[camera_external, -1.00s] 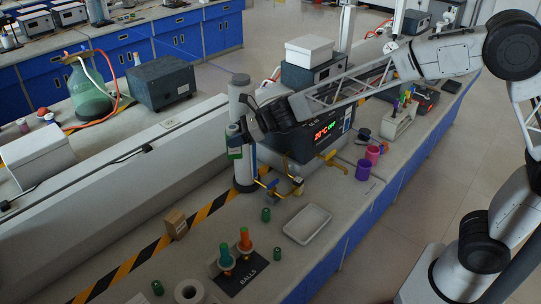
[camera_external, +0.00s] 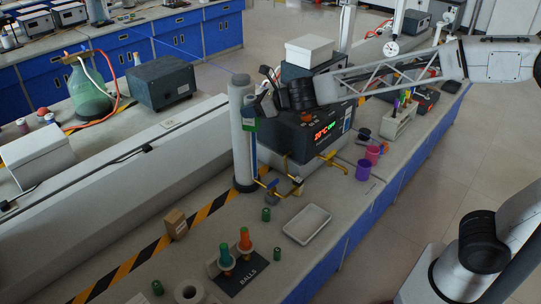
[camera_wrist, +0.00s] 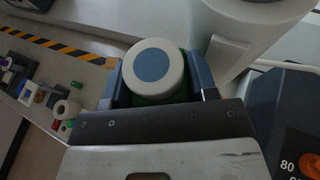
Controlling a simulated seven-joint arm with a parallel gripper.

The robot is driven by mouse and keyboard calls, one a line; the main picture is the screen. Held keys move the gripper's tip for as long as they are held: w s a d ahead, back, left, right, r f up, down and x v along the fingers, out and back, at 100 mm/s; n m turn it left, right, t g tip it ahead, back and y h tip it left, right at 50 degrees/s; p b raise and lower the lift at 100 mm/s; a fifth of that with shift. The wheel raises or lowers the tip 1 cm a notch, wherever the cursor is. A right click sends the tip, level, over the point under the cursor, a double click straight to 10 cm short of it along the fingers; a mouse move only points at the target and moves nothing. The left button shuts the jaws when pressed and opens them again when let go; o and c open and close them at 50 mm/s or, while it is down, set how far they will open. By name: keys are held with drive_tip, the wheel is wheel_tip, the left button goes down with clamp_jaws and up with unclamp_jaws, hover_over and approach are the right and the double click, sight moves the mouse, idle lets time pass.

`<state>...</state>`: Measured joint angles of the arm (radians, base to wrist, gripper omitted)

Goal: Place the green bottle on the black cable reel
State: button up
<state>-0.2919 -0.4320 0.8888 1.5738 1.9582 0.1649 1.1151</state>
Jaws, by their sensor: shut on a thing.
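The green bottle (camera_external: 250,126) is held in my gripper (camera_external: 254,112), beside the tall grey column. In the wrist view its white cap with a blue-grey disc (camera_wrist: 151,67) sits between the two fingers, and a little green shows below the cap. My gripper (camera_wrist: 155,88) is shut on the bottle, which hangs well above the bench. A small dark round thing (camera_external: 364,134), which looks like the black cable reel, lies on the bench right of the heating unit, near the pink and purple cups. It is too small to make out well.
The grey column (camera_external: 243,150) stands close to my gripper. The dark heating unit (camera_external: 305,135) with a lit display and yellow taps (camera_external: 333,163) lies between the bottle and the dark round thing. A white tray (camera_external: 307,224) and purple cup (camera_external: 364,169) stand on the bench.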

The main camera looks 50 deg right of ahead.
drive_tip(key=shift+s+d+r+m+t+h, duration=0.3)
drive_tip(key=shift+d+r+m+h, duration=0.1)
drive_tip(key=shift+d+r, duration=0.35)
drive_tip(key=s+d+f, duration=0.1)
drive_tip(key=d+f, duration=0.2)
drive_tip(key=d, duration=1.2)
drive_tip(key=s+d+f, duration=0.1)
drive_tip(key=d+f, duration=0.2)
drive_tip(key=d, duration=1.3)
drive_tip(key=s+d+f+m+h, duration=0.1)
drive_tip(key=s+d+f, duration=0.1)
drive_tip(key=s+d, duration=0.45)
drive_tip(key=s+d+f, duration=0.1)
drive_tip(key=s+d, duration=0.2)
drive_tip(key=d, duration=0.7)
drive_tip(key=s+d+f, duration=0.3)
drive_tip(key=s+f, duration=0.3)
drive_tip(key=f, duration=0.1)
drive_tip(key=s+d+f+n+y, duration=0.1)
drive_tip(key=s+d+f, duration=0.2)
drive_tip(key=s+f, duration=0.4)
drive_tip(key=shift+s+f, duration=0.2)
drive_tip(key=shift+f, duration=0.2)
drive_tip(key=w+d, duration=0.4)
drive_tip(key=w, duration=0.3)
drive_tip(key=w+d+f, duration=0.1)
drive_tip(key=w+d, duration=0.3)
drive_tip(key=w, duration=0.3)
drive_tip(key=shift+f, duration=0.2)
drive_tip(key=shift+f, duration=0.1)
